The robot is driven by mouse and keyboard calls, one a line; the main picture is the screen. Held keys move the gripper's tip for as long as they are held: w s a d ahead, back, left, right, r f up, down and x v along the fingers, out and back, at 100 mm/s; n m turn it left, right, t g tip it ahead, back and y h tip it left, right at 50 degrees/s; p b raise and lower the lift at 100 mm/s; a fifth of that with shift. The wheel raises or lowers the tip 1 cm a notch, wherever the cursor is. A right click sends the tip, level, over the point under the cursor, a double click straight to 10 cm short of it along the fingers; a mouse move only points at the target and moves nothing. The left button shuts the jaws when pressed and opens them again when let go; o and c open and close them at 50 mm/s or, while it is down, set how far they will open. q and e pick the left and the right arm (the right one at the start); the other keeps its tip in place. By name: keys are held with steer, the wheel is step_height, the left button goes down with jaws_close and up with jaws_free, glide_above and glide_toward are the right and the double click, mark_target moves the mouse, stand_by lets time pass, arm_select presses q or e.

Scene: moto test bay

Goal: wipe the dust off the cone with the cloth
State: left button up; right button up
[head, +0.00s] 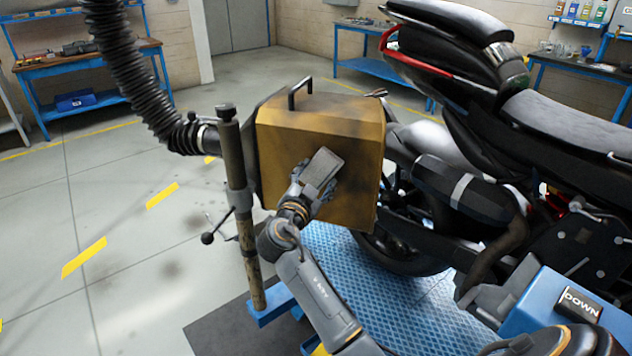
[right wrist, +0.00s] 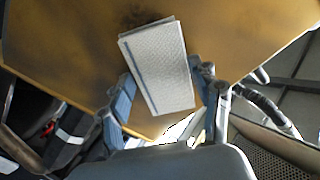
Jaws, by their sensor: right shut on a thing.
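The cone (head: 285,125) is a yellow-ochre box-shaped hood with a black handle on top, held on a post behind the motorcycle's rear wheel. Dark, dusty smudges show on its face, which also fills much of the right wrist view (right wrist: 75,55). My right gripper (head: 318,185) is shut on the cloth (head: 322,167), a folded pale grey-white pad. In the right wrist view the cloth (right wrist: 158,65) sits between the two fingers, in front of the cone's face. Whether it touches the face I cannot tell. My left gripper is not in view.
A black corrugated hose (head: 135,75) runs to the cone's left side, beside the post (head: 236,170) with its lever. The motorcycle (head: 480,130) stands close on the right, above a blue lift platform (head: 400,300). Open floor lies at left.

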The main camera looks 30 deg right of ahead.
mark_target(319, 188)
steer(key=shift+d+r, duration=0.1)
steer(key=shift+r, duration=1.6)
steer(key=shift+f+b, duration=0.15)
steer(key=shift+b, duration=0.3)
step_height(319, 188, down, 5)
steer(key=b, duration=0.6)
steer(key=shift+r, duration=0.2)
step_height(319, 188, down, 2)
steer(key=b, duration=0.3)
steer(key=shift+f, duration=0.15)
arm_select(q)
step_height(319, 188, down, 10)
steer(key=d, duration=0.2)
arm_select(e)
steer(key=shift+f, duration=0.1)
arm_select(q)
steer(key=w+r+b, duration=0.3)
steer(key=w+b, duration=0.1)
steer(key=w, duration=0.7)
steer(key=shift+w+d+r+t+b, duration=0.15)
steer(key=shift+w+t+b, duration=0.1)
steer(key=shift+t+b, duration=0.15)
arm_select(e)
steer(key=shift+f, duration=1.65)
